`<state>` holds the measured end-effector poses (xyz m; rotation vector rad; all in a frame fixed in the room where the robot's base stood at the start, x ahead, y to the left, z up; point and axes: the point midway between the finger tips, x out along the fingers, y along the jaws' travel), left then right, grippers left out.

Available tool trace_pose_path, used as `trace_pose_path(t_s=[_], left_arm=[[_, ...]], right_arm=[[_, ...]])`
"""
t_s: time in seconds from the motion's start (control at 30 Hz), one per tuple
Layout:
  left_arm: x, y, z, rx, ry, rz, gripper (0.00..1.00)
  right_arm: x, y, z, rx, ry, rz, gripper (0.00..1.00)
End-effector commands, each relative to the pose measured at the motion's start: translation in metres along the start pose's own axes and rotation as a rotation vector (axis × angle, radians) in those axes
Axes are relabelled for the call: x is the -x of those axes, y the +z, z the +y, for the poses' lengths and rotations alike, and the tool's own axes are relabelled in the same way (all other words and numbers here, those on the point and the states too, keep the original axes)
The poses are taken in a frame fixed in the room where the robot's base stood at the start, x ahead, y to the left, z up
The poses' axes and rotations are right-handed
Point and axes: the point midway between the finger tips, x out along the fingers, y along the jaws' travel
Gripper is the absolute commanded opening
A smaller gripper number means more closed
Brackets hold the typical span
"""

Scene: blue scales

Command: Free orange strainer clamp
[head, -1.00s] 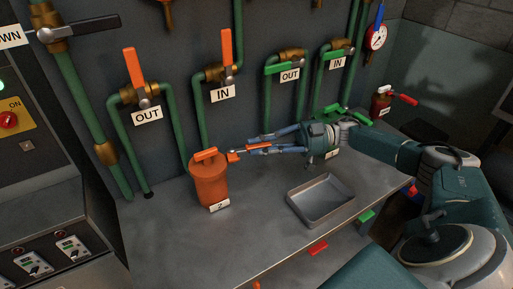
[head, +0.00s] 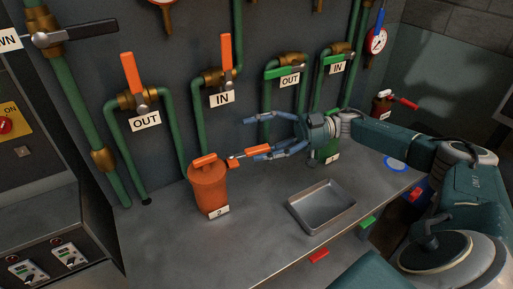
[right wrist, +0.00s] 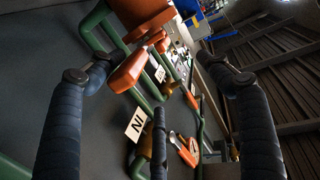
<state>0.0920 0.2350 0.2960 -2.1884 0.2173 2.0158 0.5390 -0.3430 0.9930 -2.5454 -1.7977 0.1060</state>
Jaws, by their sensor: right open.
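The orange strainer (head: 208,188) stands upright on the bench, tagged 2. Its clamp handle (head: 258,151) has a metal shank and an orange grip, and sticks out to the right from near the lid. My right gripper (head: 250,136) is open at the right of the strainer, its fingers pointing left. The handle grip shows between or just beside the spread fingers; contact cannot be told. In the right wrist view, an orange handle (right wrist: 128,70) lies between the open fingers, with the strainer (right wrist: 145,10) beyond it. My left gripper is not in view.
A grey metal tray (head: 322,206) lies on the bench (head: 250,240) right of the strainer. A green strainer (head: 327,150) stands partly hidden behind my right gripper. Green pipes with orange valve levers (head: 132,72) run up the wall behind. The bench front left is clear.

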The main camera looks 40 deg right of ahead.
Motion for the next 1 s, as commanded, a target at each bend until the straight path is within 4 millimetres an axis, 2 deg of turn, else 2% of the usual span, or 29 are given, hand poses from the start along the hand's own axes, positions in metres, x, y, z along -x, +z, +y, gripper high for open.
trace_pose_path(t_s=[0.03, 0.07, 0.1, 0.13, 0.17, 0.8, 0.87, 1.0], left_arm=[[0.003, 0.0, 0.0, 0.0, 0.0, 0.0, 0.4], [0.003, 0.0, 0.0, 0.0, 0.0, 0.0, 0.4], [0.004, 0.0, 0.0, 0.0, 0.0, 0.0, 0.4], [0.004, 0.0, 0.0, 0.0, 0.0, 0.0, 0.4], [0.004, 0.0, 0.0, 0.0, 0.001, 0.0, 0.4], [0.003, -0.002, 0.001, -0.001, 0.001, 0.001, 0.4], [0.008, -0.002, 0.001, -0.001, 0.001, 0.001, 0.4], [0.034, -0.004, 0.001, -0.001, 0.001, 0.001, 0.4]], right_arm=[[0.009, -0.051, 0.012, 0.067, 0.032, 0.051, 0.61], [0.01, -0.055, 0.012, 0.068, 0.032, 0.051, 0.65], [0.01, -0.06, 0.012, 0.068, 0.032, 0.052, 0.57], [0.01, -0.062, 0.011, 0.067, 0.032, 0.051, 0.45], [0.01, -0.064, 0.011, 0.064, 0.031, 0.05, 0.38], [0.008, -0.064, 0.01, 0.052, 0.029, 0.046, 0.38], [0.008, -0.069, 0.01, 0.053, 0.029, 0.046, 0.38], [0.009, -0.095, 0.009, 0.052, 0.029, 0.046, 0.38]])
